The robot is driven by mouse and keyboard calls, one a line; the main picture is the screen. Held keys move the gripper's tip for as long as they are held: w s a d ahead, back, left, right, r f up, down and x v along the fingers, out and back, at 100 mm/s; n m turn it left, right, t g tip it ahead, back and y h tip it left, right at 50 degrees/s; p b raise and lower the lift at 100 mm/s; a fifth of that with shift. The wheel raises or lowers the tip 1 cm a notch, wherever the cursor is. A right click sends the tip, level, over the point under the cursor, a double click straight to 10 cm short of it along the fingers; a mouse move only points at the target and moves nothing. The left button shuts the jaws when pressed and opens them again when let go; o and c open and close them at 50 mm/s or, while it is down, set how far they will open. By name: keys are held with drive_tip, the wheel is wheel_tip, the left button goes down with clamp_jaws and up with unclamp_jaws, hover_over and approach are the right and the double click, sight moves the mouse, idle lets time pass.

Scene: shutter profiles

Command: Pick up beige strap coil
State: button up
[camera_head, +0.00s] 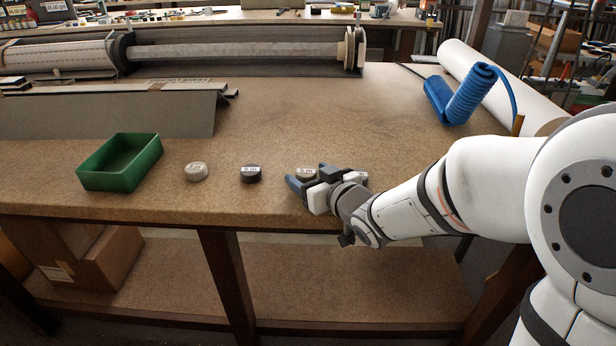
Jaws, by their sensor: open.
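A small beige strap coil (306,173) with a pale label on top lies flat on the workbench, near its front edge. My gripper (307,176) is open at this coil, with one finger on its left front side and the other on its right. The fingers hide part of the coil's lower side, and I cannot tell whether they touch it. A dark coil (250,174) and a light grey coil (196,172) lie in a row to the left, both apart from my gripper.
An open green bin (121,163) stands on the workbench (300,118) at the left. Grey shutter profiles (150,115) and a long roller (230,50) lie behind. A blue coiled hose (461,95) lies at the back right. The bench middle behind the coils is clear.

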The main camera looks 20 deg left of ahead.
drive_tip(key=shift+w+a, duration=0.1)
drive_tip(key=shift+a, duration=0.05)
drive_tip(key=shift+c, duration=0.6)
drive_tip(key=c, duration=1)
drive_tip(key=shift+o, duration=0.2)
